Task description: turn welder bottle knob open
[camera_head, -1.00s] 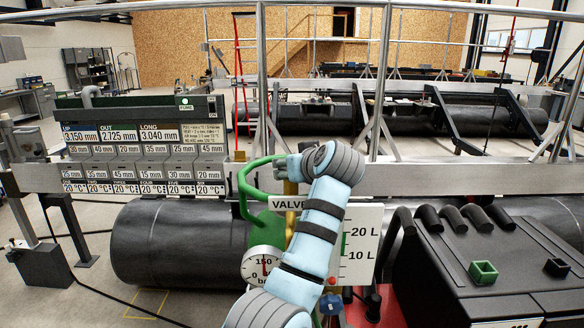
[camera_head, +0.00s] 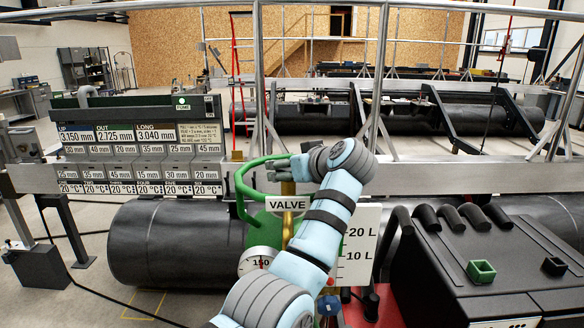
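The green welder bottle (camera_head: 258,232) stands in the centre, with a green ring guard (camera_head: 240,183) around its top. A white VALVE label (camera_head: 288,204) and a brass-coloured stem (camera_head: 288,222) show at its right side. A round gauge (camera_head: 260,262) reading around 150 sits below, partly hidden by my arm. The knob itself is not clearly visible. My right gripper is not in view.
A flow scale (camera_head: 358,245) marked 20 L and 10 L stands right of the bottle. A black machine (camera_head: 470,265) fills the lower right. A metal railing (camera_head: 440,177) and a panel of number plates (camera_head: 140,150) lie behind. A large black pipe (camera_head: 165,245) lies at left.

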